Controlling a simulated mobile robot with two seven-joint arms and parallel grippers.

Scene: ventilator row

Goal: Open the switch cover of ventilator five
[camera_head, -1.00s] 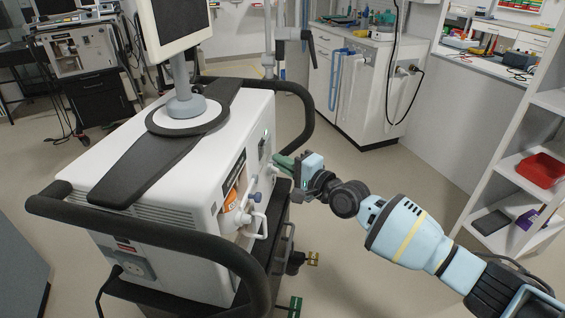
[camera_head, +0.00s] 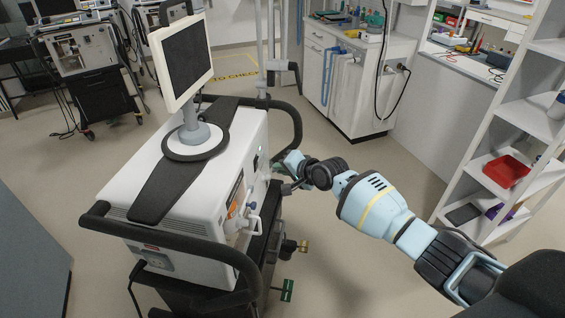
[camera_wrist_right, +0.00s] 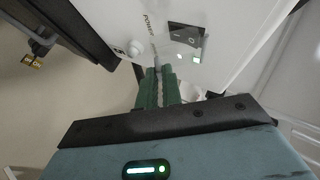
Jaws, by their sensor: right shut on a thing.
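The white ventilator (camera_head: 190,192) stands on a dark cart in the head view, its side panel facing right. My right gripper (camera_head: 279,168) is at the far end of that panel, its fingertips small and partly hidden. In the right wrist view, the green fingers (camera_wrist_right: 158,82) are shut on a small grey piece that looks like the switch cover (camera_wrist_right: 157,71), seen nearly edge-on. Beside it, to the right, a dark rocker switch (camera_wrist_right: 184,38) shows uncovered near the POWER lettering, with lit green spots below. My left gripper is not in view.
A black handle rail (camera_head: 180,240) wraps the ventilator's near end. A monitor (camera_head: 187,55) stands on top. White shelves (camera_head: 470,170) stand at the right and a cabinet (camera_head: 350,95) behind. Open floor lies between the ventilator and the shelves.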

